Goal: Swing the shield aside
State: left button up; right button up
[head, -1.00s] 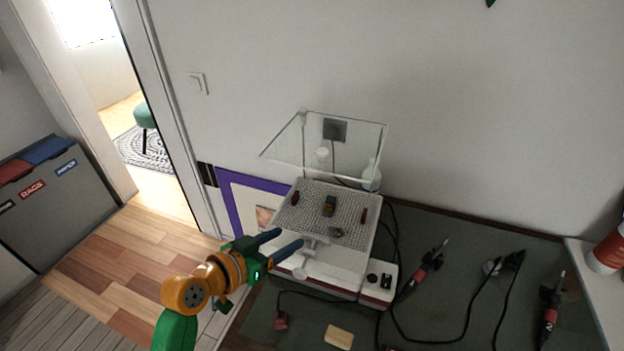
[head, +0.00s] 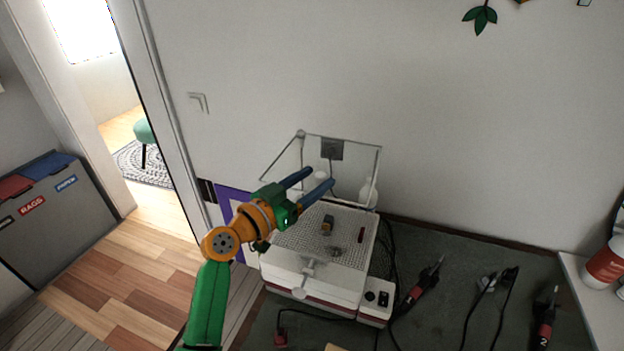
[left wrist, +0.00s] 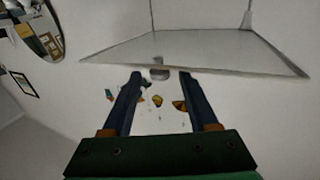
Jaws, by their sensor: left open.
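The shield (head: 357,170) is a clear, thin-edged panel raised over the back of a white machine (head: 290,273) with a perforated top. My left gripper (head: 321,177) is open, with its two blue fingers over the machine, overlapping the shield's lower left part in the head view. In the left wrist view the shield (left wrist: 205,52) spans the upper right, and its near edge lies just beyond the left fingertips (left wrist: 160,76). A small grey piece shows between the fingertips; I cannot tell whether it belongs to the shield. No contact is evident. My right gripper is not in view.
A control box (head: 375,300) adjoins the machine at right. Red-handled tools (head: 418,288) and black cables lie on the dark mat (head: 450,320). The wall is close behind.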

pick_arm(q)
grip_shut()
dwell(1.3)
